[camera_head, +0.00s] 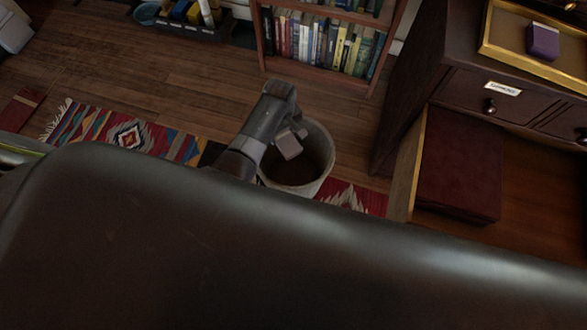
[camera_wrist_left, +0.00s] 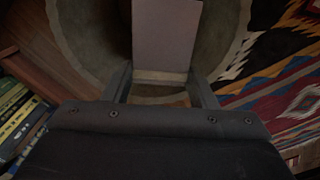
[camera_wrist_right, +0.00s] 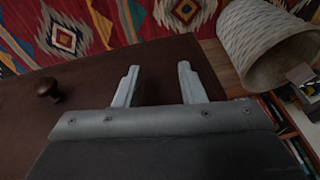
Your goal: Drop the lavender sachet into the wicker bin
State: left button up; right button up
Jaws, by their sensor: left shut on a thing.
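A flat, greyish-mauve packet, apparently the lavender sachet (camera_head: 288,146), is held in my left gripper (camera_head: 291,134). In the left wrist view the sachet (camera_wrist_left: 165,35) sits between the two fingers, with the bin's round interior behind it. The pale woven wicker bin (camera_head: 326,168) stands on the floor, and the sachet is over its opening in the head view. The bin also shows on its side of the right wrist view (camera_wrist_right: 262,42). My right gripper (camera_wrist_right: 158,68) is open and empty, above a dark wooden surface.
A patterned rug (camera_head: 125,132) lies around the bin. A bookcase (camera_head: 325,42) stands behind. A dark cabinet (camera_head: 410,85) is at the right, with a gold-rimmed tray (camera_head: 530,62) holding a purple item (camera_head: 543,41) and an open drawer below holding a dark red item (camera_head: 457,165).

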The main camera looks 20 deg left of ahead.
jog(key=shift+r, duration=0.1)
pick_arm(q)
jog(key=o, duration=1)
jog(key=shift+o, duration=0.2)
jog(key=shift+r, duration=0.2)
notch_tip(320, 180, up, 17)
jog(key=p, duration=0.6)
jog(key=shift+p, duration=0.35)
pick_arm(e)
jog(key=s+d+f+g+h, duration=0.1)
jog(key=s+d+f+g, duration=0.1)
jog(key=f, duration=0.8)
jog(key=shift+s+d+f, duration=0.2)
jog(key=shift+s+d, duration=0.2)
jog(key=shift+s, duration=0.2)
